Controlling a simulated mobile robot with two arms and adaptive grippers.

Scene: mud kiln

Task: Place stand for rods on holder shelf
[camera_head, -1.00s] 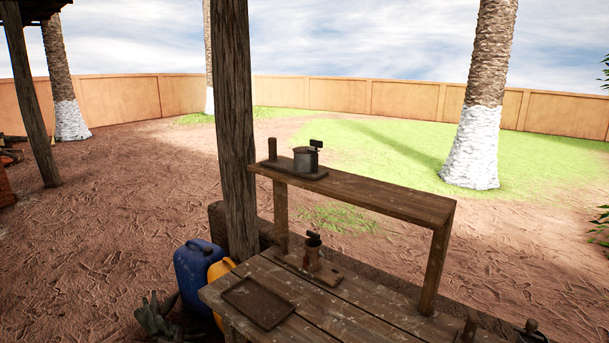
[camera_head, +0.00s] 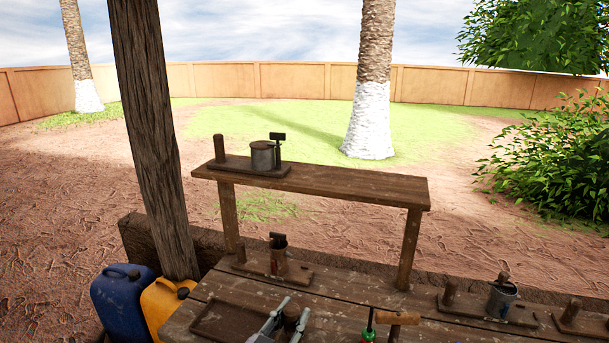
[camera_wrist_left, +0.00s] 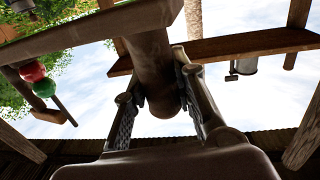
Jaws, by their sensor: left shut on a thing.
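My left gripper (camera_head: 290,318) is low in the head view, shut on a dark wooden post (camera_head: 291,313). In the wrist view the fingers (camera_wrist_left: 160,95) close on either side of this thick post (camera_wrist_left: 160,70), which joins a plank-like base (camera_wrist_left: 95,25). This appears to be the stand for rods, with its base below the edge of the head view. Tools with red and green parts (camera_wrist_left: 33,72) show beside the base. The raised wooden shelf (camera_head: 345,184) stands beyond the gripper. My right gripper is not in view.
A post-and-cup stand (camera_head: 262,155) occupies the shelf's left end; its right is bare. Similar stands sit on the table below the shelf (camera_head: 278,262) and at right (camera_head: 497,300). A flat tray (camera_head: 215,318) lies at left. A wooden pillar (camera_head: 155,140) rises by the shelf's left end.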

